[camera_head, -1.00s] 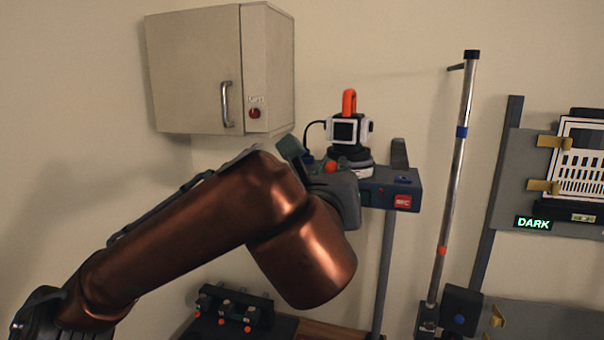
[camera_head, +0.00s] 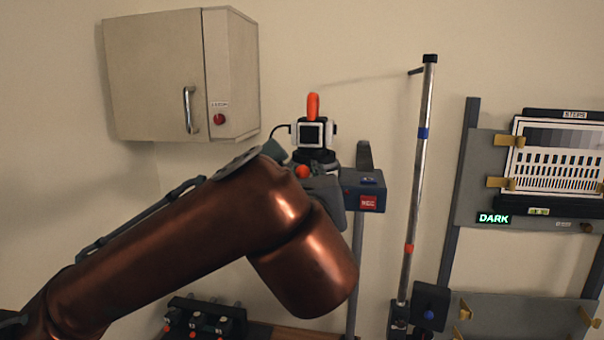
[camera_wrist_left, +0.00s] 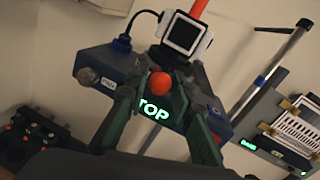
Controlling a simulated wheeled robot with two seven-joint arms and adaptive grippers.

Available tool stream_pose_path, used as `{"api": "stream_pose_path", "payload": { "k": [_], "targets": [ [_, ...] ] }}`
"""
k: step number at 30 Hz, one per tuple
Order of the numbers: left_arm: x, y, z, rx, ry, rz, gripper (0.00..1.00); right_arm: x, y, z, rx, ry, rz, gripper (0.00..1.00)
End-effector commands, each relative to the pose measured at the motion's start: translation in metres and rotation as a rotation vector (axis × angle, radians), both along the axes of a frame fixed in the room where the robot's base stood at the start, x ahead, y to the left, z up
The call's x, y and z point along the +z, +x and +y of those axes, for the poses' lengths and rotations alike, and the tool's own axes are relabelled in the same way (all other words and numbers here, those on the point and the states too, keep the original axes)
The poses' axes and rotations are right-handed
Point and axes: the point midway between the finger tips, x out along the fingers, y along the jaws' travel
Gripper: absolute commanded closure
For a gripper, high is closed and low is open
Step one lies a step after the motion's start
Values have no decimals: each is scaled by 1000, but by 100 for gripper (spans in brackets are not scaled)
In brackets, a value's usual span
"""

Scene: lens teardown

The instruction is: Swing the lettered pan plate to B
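The pan plate, a dark round base (camera_head: 316,157) under a small white-and-black camera (camera_head: 312,134), sits on the blue-grey stand box (camera_head: 364,196). An orange ball knob (camera_head: 302,172) sticks out at its front. Its letters are too small or hidden to read. My left gripper is mostly hidden behind my copper arm in the head view. In the left wrist view my left gripper (camera_wrist_left: 168,68) has its two fingers apart, one on each side of the orange knob (camera_wrist_left: 159,84), with gaps visible. I cannot tell whether either finger touches the plate. My right gripper is out of view.
A cabinet (camera_head: 155,80) hangs at upper left. A steel pole (camera_head: 418,170) stands right of the stand. A chart panel (camera_head: 480,170) with a green "DARK" sign is further right. A rack with orange-tipped parts (camera_head: 205,318) is below.

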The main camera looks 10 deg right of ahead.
Motion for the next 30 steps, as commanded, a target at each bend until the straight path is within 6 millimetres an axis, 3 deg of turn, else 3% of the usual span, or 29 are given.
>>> {"api": "stream_pose_path", "payload": {
  "k": [5,16,30],
  "targets": [
    [0,0,1,1,0,-1,64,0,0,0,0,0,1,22],
    [1,-6,2,0,-1,-3,64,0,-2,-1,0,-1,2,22],
    [1,-92,21,-1,0,-4,64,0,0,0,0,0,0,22]
  ]
}}
